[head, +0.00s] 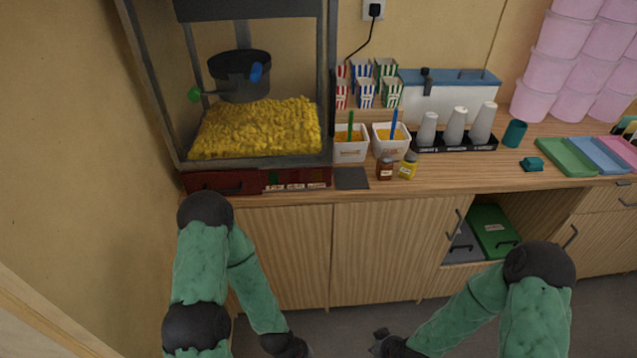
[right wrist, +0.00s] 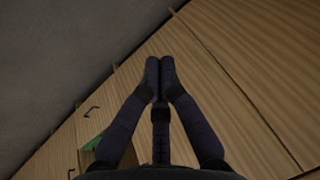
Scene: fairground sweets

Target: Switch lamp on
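The popcorn machine (head: 262,160) stands at the left end of the counter, with a heap of yellow popcorn (head: 258,128) inside. Its red base carries a small control panel (head: 296,178) with dark, green and reddish parts above pale labels. The labels are too small to read, and I cannot tell which part belongs to the lamp or whether it is lit. My left gripper (head: 290,346) is low at the bottom edge, its fingers not clear. My right gripper (head: 381,341) is low in front of the cabinets, away from the machine. In the right wrist view its fingertips (right wrist: 160,77) meet, empty.
A kettle (head: 240,75) hangs in the machine. Right of it on the counter are two white tubs (head: 349,152), two small jars (head: 384,169), striped boxes and a cup rack (head: 455,145). Wooden cabinet doors (head: 385,250) stand below. The floor before them is clear.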

